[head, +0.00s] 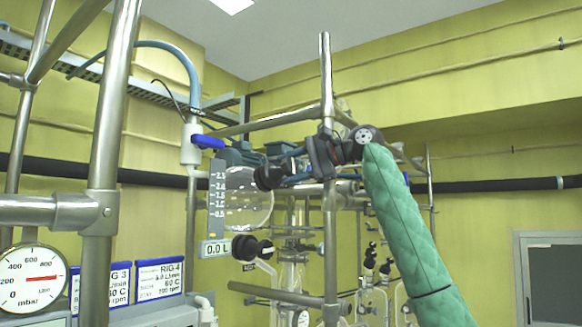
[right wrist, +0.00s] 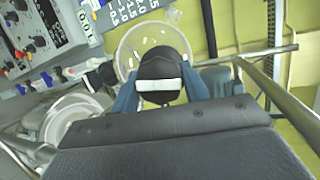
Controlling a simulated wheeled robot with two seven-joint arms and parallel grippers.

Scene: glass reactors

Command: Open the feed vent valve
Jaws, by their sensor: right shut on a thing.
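A black valve knob (head: 268,177) with a white bar stands beside the upper part of the round glass feed vessel (head: 248,208). My right gripper (head: 283,172) has come to it from the right and is shut on it. In the right wrist view, the knob (right wrist: 160,68) sits between the two blue fingers of the right gripper (right wrist: 160,90), its white bar lying across the picture. The valve body behind the knob is hidden. I cannot read a label that names this valve. My left gripper is not in view.
A second black knob (head: 245,248) is lower down, near the 0.0 L display (head: 214,249). A blue-handled valve (head: 208,141) is at upper left. A steel upright (head: 328,90) stands close to my right arm. A pressure gauge (head: 33,278) is at lower left.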

